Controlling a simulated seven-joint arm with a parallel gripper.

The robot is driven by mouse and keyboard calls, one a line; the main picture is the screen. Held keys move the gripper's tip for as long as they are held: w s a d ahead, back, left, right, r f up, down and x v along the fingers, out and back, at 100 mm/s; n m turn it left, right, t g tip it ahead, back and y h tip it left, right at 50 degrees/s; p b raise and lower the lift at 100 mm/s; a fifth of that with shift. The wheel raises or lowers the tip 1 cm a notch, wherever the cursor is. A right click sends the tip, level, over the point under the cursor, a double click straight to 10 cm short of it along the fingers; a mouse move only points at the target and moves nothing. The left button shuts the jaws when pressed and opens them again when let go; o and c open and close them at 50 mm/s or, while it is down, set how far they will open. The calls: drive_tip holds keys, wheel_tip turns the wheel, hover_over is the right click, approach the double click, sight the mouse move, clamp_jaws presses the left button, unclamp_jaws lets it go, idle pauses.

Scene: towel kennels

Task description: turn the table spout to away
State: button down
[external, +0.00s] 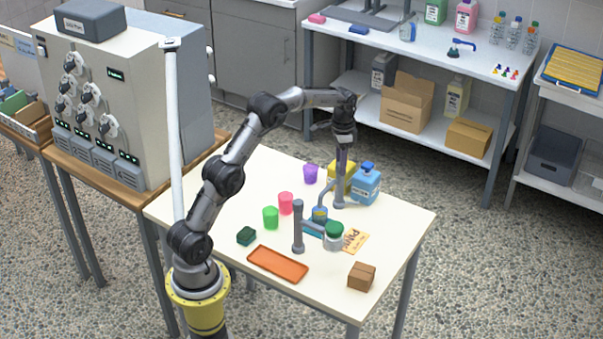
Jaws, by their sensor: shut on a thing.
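The table spout (327,188) is a thin blue-grey bent pipe. It rises from a round blue-topped piece (320,213) on the cream table (225,185), towards the slim upright under my wrist. My gripper (342,160) points down over the back right of the table and is shut on the spout. The fingers and the exact contact are too small to make out. Beside the spout stand a grey post with a side arm (298,228) and a jar with a green lid (334,236).
Close behind stand a yellow container (341,176) and a blue bottle (365,186). An orange tray (277,264), green block (246,236) and brown box (361,276) lie nearer the front.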

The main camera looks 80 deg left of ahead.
drive_tip(key=shift+n, duration=0.4)
drive_tip(key=n, duration=0.3)
drive_tip(key=shift+n, duration=0.4)
drive_tip(key=n, duration=0.9)
drive_tip(key=shift+w+r, duration=0.1)
drive_tip(key=shift+n, duration=2.2)
drive_tip(key=c, duration=0.5)
unclamp_jaws()
